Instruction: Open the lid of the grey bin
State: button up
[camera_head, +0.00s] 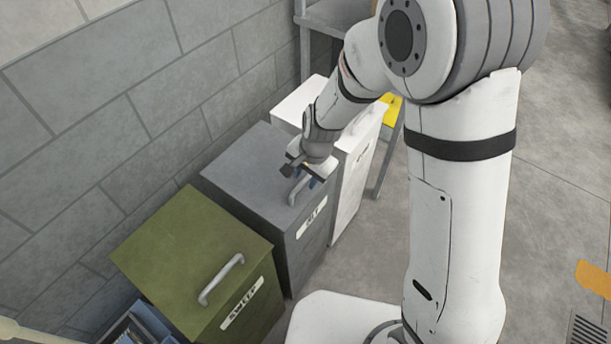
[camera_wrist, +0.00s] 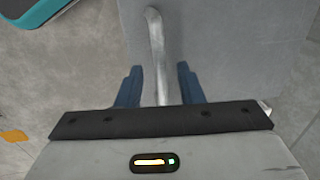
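The grey bin (camera_head: 245,170) stands against the wall between a green bin and a white bin. Its lid lies flat and closed. A light metal bar handle (camera_head: 293,196) sits near the front edge of the lid, above a white label (camera_head: 312,217). My gripper (camera_head: 306,181) is at this handle, over the front of the lid. In the wrist view the handle (camera_wrist: 156,45) runs between the two blue fingers of my gripper (camera_wrist: 158,72). A gap shows on each side of the handle, so the fingers are open around it. The lid (camera_wrist: 225,40) fills the area behind.
The green bin (camera_head: 185,250) with its own handle stands at the near left, and the white bin (camera_head: 352,180) at the far right. The block wall (camera_head: 130,100) is close behind the bins. A grey shelf frame (camera_head: 390,150) stands beyond the white bin. Open floor lies at right.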

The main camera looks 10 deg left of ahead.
jog(key=shift+f, duration=0.25)
grip_shut()
dwell(0.5)
